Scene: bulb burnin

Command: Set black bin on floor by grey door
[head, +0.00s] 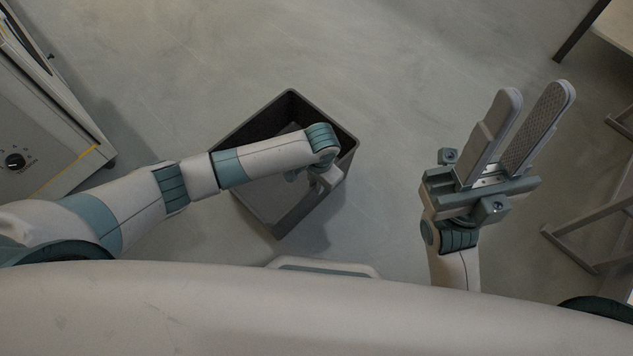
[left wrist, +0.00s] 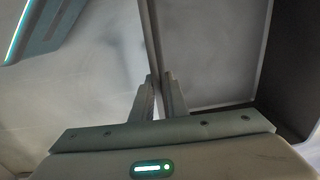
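The black bin (head: 283,112) is below me near the middle of the head view, open side up and apparently empty. My left gripper (head: 326,182) reaches over it to its right-hand wall, and my wrist hides much of the grip. In the left wrist view the fingers of the left gripper (left wrist: 159,80) stand on either side of the bin's thin rim (left wrist: 150,38), closed on it. I cannot tell whether the bin touches the floor. My right gripper (head: 537,93) is empty, with its fingers apart, right of the bin. I cannot make out a grey door.
A light cabinet (head: 55,140) with a black knob and a yellow stripe stands at the left. A table corner (head: 612,25) is at the upper right, and a metal frame (head: 590,235) is at the right. The grey floor (head: 400,60) beyond the bin is clear.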

